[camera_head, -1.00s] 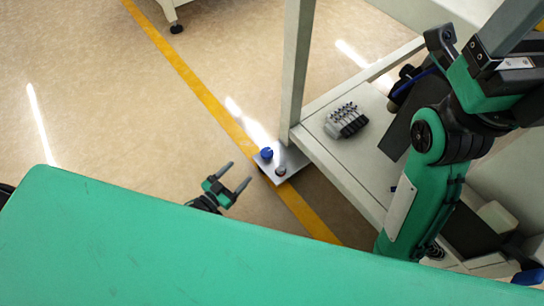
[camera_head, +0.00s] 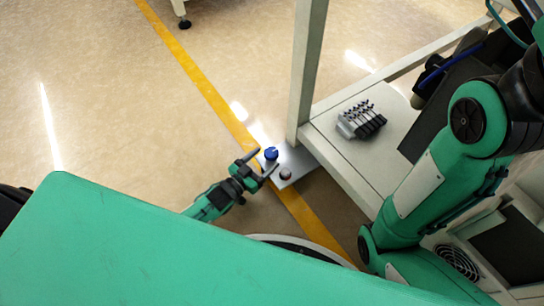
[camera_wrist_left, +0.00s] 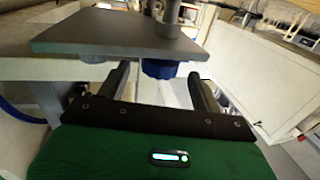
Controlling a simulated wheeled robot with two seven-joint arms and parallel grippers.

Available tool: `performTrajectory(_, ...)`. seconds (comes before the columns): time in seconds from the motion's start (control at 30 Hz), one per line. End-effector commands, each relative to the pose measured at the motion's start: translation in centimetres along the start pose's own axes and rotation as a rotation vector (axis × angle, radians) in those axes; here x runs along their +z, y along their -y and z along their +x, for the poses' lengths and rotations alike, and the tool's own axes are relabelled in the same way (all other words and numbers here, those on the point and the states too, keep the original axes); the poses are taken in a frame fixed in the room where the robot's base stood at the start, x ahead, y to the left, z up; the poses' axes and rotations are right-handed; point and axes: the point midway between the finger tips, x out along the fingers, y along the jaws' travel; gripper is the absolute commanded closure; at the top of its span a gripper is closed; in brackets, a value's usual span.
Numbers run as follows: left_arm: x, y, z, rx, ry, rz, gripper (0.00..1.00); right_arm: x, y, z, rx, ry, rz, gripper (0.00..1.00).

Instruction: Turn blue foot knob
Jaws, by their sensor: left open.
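My right gripper is not in view.
A second, darker round fitting (camera_head: 285,174) is on the plate. The white post (camera_head: 308,75) rises beside it. A shelf with a block of several small valves (camera_head: 361,120) is to the right. Floor with a yellow line (camera_head: 205,85) is open to the left.

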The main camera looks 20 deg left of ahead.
Motion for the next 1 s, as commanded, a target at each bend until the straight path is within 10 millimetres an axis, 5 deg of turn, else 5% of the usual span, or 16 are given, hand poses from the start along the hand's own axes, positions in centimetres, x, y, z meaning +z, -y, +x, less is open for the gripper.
performTrajectory(0.3, 0.2, 0.0, 4.0, 0.000, 0.000, 0.000, 0.34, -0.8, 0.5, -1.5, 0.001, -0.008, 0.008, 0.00)
performTrajectory(0.67, 0.0, 0.0, 4.5, 0.000, 0.001, 0.000, 0.34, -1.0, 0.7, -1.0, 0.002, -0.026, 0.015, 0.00)
performTrajectory(0.9, 0.0, 0.0, 4.4, 0.000, 0.001, 0.000, 0.79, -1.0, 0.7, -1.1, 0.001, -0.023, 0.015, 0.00)
performTrajectory(1.0, 0.0, 0.0, 4.4, 0.001, 0.001, 0.000, 0.79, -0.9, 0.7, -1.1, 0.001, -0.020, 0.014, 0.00)
